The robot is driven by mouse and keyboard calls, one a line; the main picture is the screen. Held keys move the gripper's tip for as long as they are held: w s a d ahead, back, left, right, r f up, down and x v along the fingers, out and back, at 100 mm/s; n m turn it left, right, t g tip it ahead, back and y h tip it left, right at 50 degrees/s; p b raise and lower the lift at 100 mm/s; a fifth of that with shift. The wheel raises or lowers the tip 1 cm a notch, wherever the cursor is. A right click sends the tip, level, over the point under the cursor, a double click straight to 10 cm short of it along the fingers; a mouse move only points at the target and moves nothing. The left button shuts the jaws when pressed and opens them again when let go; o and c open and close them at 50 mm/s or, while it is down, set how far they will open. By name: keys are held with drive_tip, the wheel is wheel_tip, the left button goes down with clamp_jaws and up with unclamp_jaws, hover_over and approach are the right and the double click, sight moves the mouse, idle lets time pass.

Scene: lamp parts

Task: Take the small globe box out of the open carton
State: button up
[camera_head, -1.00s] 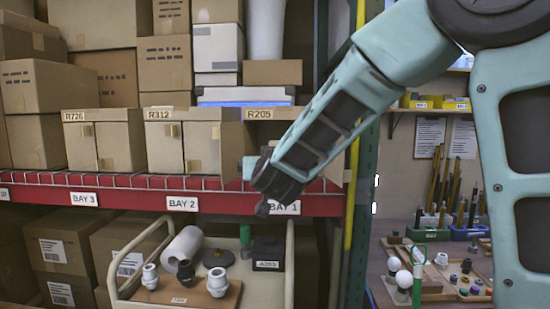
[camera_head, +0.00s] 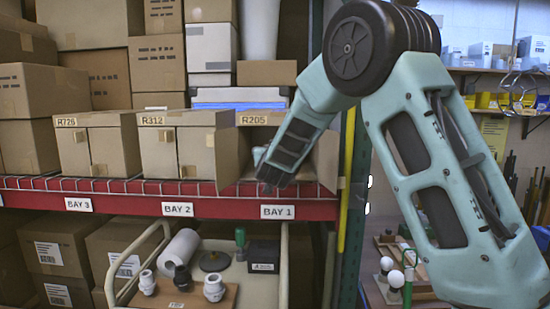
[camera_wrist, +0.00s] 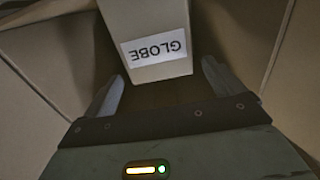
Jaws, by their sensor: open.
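The small globe box (camera_wrist: 118,22) is a pale carton with an upside-down GLOBE label, in the upper middle of the wrist view. My gripper (camera_wrist: 162,72) is open, with one finger toward each side of the box's near end. The fingers do not visibly press on it. The brown walls of the open carton (camera_wrist: 38,50) rise around them. In the head view, the open carton (camera_head: 328,160) stands at R205 above the BAY 1 sign, and my wrist is at its mouth. The fingers and the globe box cannot be made out there.
Closed cartons R312 (camera_head: 195,150) and R726 (camera_head: 110,150) stand to the left on the same shelf. The red shelf beam (camera_head: 225,207) with a wire lip runs along the front. A green post (camera_head: 355,215) stands right of the open carton. A cart (camera_head: 283,270) with parts is below.

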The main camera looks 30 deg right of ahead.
drive_tip(key=p+x, duration=0.3)
drive_tip(key=x, duration=0.1)
drive_tip(key=shift+w+r, duration=0.1)
drive_tip(key=shift+r, duration=0.05)
drive_tip(key=shift+w+d, duration=0.25)
drive_tip(key=shift+w, duration=0.2)
drive_tip(key=c, duration=1.3)
